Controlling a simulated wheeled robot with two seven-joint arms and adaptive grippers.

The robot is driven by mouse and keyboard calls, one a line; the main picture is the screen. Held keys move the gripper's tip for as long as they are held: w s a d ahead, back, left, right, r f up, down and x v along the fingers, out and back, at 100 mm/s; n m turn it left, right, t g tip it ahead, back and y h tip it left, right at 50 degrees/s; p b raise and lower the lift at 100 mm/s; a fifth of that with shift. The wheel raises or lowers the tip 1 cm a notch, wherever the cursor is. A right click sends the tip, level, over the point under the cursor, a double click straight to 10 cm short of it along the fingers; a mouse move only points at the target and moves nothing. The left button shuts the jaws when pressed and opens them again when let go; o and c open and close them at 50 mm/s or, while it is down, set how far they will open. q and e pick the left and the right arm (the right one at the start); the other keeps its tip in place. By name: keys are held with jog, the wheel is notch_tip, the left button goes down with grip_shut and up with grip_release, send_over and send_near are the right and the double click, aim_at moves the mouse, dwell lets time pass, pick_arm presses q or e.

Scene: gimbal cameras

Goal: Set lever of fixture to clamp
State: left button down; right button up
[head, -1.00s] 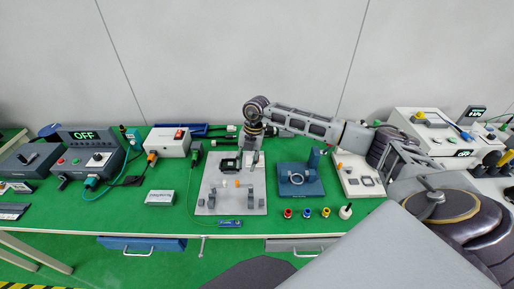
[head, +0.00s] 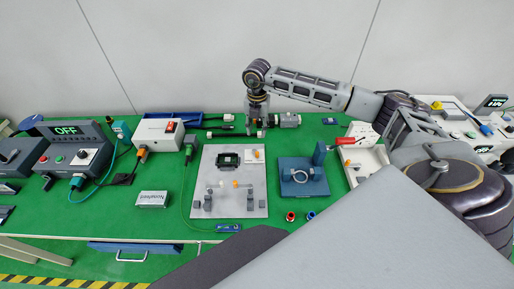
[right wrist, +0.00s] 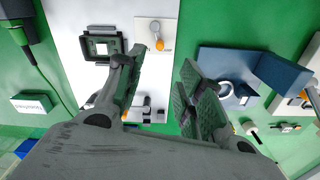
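A light grey fixture plate (head: 262,208) lies on the green bench. It carries a black square part (head: 228,160), a small white block (head: 249,152) with an orange-tipped lever, and grey clamp pieces (head: 207,203) near its front. In the right wrist view the orange-tipped lever (right wrist: 158,42) shows on the white block, beyond my fingers. My right gripper (head: 257,130) points down just behind the plate's back right edge. In the right wrist view its two fingers (right wrist: 163,78) are apart with nothing held between them. My left gripper is out of view.
A blue block with a ring (head: 287,184) stands right of the plate. Red and blue rings lie in front.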

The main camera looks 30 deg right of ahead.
aim_at(257, 152)
jog(key=shift+s+r, duration=0.1)
jog(key=shift+s, duration=0.05)
jog(key=shift+f+p, duration=0.9)
jog(key=shift+f, duration=6.05)
jog(key=shift+c, duration=0.2)
grip_shut()
